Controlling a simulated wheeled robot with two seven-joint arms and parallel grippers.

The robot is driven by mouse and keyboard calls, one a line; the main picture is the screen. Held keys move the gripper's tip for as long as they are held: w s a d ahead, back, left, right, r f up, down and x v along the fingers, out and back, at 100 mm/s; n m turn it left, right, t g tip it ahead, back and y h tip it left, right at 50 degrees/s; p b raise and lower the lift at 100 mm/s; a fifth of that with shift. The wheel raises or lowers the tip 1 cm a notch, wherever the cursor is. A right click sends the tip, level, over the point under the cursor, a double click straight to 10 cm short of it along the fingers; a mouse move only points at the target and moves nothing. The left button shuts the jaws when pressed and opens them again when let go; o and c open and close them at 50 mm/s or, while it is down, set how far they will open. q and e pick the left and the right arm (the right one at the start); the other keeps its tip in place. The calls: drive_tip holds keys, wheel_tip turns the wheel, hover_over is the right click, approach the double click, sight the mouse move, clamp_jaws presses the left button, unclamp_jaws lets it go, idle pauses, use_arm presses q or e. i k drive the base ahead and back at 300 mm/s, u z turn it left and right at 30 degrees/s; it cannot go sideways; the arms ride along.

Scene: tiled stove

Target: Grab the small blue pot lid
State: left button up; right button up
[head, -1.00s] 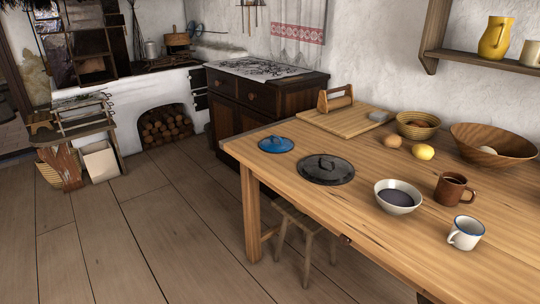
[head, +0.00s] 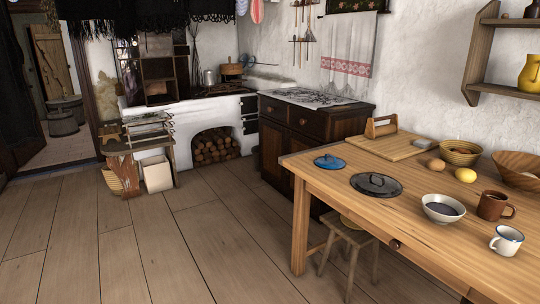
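The small blue pot lid (head: 329,162) lies flat on the wooden table (head: 330,183), near its far left corner. It has a small knob on top. A larger dark pot lid (head: 376,185) lies just to its right and nearer to me, apart from it. Neither of my grippers shows in the head view.
A cutting board (head: 387,145) with a wooden-handled box, a bowl (head: 443,208), a brown mug (head: 493,206) and a white mug (head: 506,240) are on the table. A stool (head: 350,240) stands partly under it. The plank floor (head: 160,245) to the left is clear.

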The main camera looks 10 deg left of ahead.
sight(332, 163)
drive_tip(key=u, duration=0.95)
drive_tip(key=i, duration=2.65)
drive_tip(key=z, duration=0.95)
